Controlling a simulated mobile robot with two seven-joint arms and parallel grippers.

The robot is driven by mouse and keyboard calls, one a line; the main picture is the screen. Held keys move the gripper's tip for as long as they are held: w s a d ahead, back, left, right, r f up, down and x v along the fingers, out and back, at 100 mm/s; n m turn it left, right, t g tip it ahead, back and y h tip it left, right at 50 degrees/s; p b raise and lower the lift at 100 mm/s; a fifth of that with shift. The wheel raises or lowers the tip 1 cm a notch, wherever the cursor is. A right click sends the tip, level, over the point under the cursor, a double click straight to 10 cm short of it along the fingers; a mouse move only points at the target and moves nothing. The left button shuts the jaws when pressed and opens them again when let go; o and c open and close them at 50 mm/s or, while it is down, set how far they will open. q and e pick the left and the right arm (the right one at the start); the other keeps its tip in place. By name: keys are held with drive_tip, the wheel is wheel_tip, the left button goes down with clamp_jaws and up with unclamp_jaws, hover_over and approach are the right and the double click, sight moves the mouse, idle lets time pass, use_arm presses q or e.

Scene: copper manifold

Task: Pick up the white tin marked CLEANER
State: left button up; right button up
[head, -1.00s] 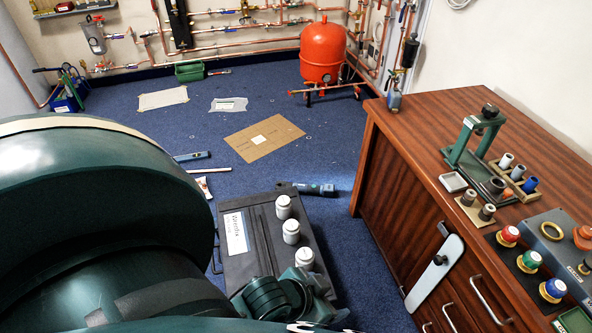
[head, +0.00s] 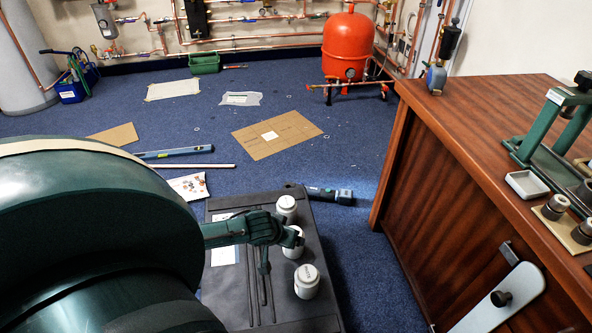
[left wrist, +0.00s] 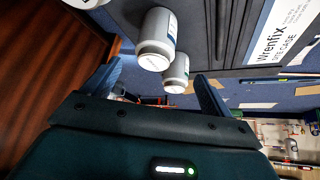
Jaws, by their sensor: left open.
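Three white tins stand upright in a row on a dark flat case (head: 235,290): a far tin (head: 287,208), a middle tin (head: 293,246) and a near tin (head: 306,283). The near tin has dark lettering on its lid, too small to read, so I cannot tell which is marked CLEANER. My left gripper (head: 281,252) is open and empty, over the case beside the middle tin and partly covering it. In the left wrist view its fingers (left wrist: 158,72) are spread, with one tin (left wrist: 155,38) and another (left wrist: 177,73) ahead of them. My right gripper is not in view.
A wooden cabinet (head: 430,150) stands to the right of the case. A dark torch-like tool (head: 328,194) lies on the blue carpet just beyond the case. A spirit level (head: 175,152) and a cardboard sheet (head: 278,134) lie further back. A red tank (head: 349,45) stands near the wall.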

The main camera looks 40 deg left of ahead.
use_arm(q)
drive_tip(key=b+x, duration=0.2)
drive_tip(key=x, duration=0.3)
drive_tip(key=shift+s+d, duration=0.1)
drive_tip(key=shift+s, duration=0.1)
drive_tip(key=shift+w+f+b, duration=0.25)
drive_tip(key=shift+f+b, duration=0.05)
drive_tip(key=shift+f, duration=0.1)
drive_tip(key=b+x, duration=0.2)
drive_tip(key=x, duration=0.1)
drive_tip(key=b+x, duration=0.1)
drive_tip(key=shift+w+d+f, duration=0.1)
drive_tip(key=shift+d+f, duration=0.2)
drive_tip(key=shift+w+f+b, duration=0.2)
drive_tip(key=shift+b, duration=0.1)
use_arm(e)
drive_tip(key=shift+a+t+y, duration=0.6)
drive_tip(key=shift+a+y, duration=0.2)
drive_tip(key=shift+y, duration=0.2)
use_arm(q)
drive_tip(key=shift+r, duration=0.1)
drive_tip(key=c, duration=1.3)
drive_tip(key=shift+o, duration=0.2)
